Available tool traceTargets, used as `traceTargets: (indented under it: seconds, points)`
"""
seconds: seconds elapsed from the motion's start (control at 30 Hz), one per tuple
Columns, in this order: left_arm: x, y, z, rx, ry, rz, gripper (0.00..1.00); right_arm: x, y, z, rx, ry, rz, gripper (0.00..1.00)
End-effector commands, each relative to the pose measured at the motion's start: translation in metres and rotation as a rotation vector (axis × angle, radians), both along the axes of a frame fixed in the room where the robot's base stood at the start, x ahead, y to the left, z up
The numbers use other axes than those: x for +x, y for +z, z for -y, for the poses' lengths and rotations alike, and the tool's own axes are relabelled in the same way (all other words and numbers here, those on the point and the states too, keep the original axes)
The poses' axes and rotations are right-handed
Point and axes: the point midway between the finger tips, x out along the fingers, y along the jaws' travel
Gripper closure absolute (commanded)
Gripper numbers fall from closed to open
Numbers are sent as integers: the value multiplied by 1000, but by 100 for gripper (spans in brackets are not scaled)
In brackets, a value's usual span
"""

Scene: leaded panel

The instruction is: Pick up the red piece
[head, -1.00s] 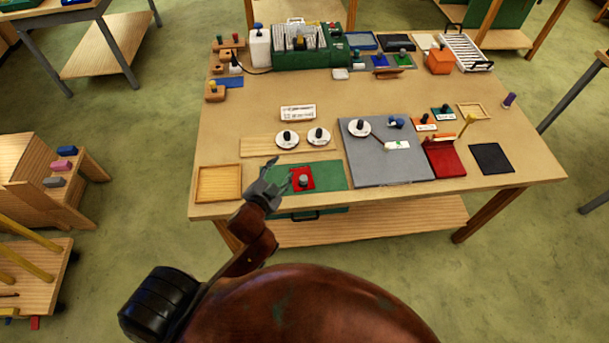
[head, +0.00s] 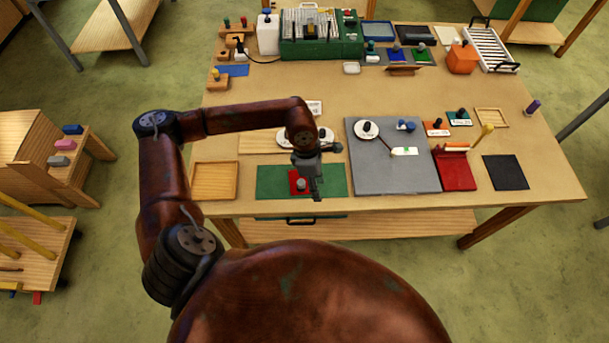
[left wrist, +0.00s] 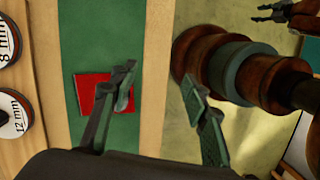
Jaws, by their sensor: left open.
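The red piece (head: 294,178) is a flat red square with a grey knob, lying on the green mat (head: 270,181) near the table's front edge. My left gripper (head: 325,170) is open and empty, above the mat just right of the red piece, and partly covers it in the head view. In the left wrist view the red piece (left wrist: 88,92) lies left of the space between the open fingers (left wrist: 160,85). One finger overlaps its right side and hides the knob. A small dark claw (left wrist: 266,12) on a brown arm, seemingly my right gripper, shows at the top right.
A wooden tray (head: 215,181) lies left of the mat. Behind it are a pale board (head: 258,143) and round labelled weights. A grey plate (head: 385,178) lies to the right, then a red block stand (head: 455,170) and a black mat (head: 504,172).

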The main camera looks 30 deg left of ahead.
Motion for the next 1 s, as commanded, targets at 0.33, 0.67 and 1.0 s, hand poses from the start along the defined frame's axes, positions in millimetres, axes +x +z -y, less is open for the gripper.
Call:
traceTargets:
  seconds: [0.33,0.67,1.0]
  points:
    - [14,-11,-70,233,-6,4,57,-1,3,0,0,0,-1,60]
    - [13,-41,-69,229,-4,4,57,-4,13,-2,2,-2,-4,60]
    - [13,-74,-71,228,-2,7,57,-2,19,-4,4,-3,-2,60]
